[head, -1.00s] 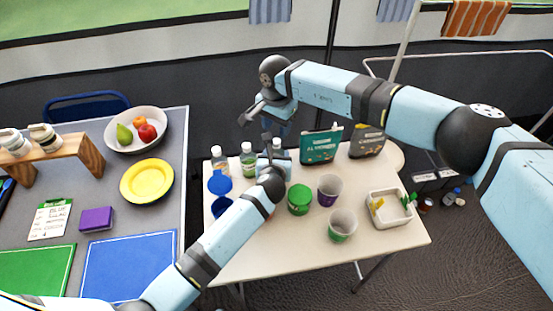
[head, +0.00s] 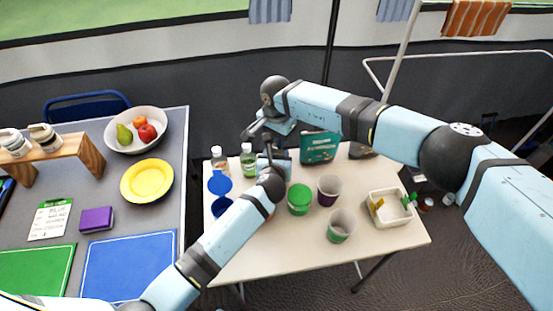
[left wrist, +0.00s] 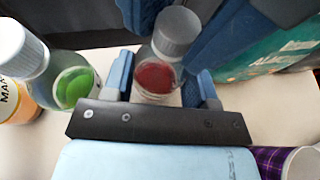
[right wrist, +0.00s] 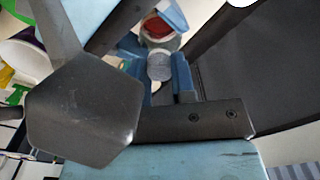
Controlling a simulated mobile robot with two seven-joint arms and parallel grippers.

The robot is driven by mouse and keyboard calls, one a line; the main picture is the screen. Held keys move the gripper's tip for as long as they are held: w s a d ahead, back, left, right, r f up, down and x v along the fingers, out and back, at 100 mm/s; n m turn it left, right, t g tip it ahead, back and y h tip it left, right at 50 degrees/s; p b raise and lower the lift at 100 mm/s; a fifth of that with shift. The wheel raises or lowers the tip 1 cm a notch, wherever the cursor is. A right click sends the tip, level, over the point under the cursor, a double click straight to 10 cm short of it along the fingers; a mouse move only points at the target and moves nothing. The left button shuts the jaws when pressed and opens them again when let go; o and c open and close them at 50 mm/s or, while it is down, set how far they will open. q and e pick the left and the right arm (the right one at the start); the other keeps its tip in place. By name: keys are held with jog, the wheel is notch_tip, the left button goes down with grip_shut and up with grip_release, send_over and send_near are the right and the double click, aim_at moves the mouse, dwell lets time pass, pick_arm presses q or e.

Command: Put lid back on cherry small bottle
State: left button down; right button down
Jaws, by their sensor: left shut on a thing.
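The cherry small bottle, clear with red contents, shows in the left wrist view (left wrist: 155,76) between my left gripper's fingers (left wrist: 162,88). My left gripper is shut on it over the white table. In the right wrist view the bottle's red part (right wrist: 156,27) shows beyond my right gripper (right wrist: 159,82). A grey ribbed lid (right wrist: 160,67) sits between the right gripper's blue fingers, which appear to touch it on both sides. In the left wrist view the lid (left wrist: 177,30) is at the bottle's top; I cannot tell whether it is fully seated. In the head view the arms hide the bottle.
A green-filled bottle (head: 249,160) and an orange-filled bottle (left wrist: 18,98) stand close on the left. A teal box (head: 319,147) is behind right.

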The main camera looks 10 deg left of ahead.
jog(key=m, duration=0.3)
dwell(0.4)
jog(key=c, duration=1)
grip_release()
jog(key=shift+o, duration=0.2)
jog(key=shift+r, duration=0.1)
jog(key=shift+r, duration=2.2)
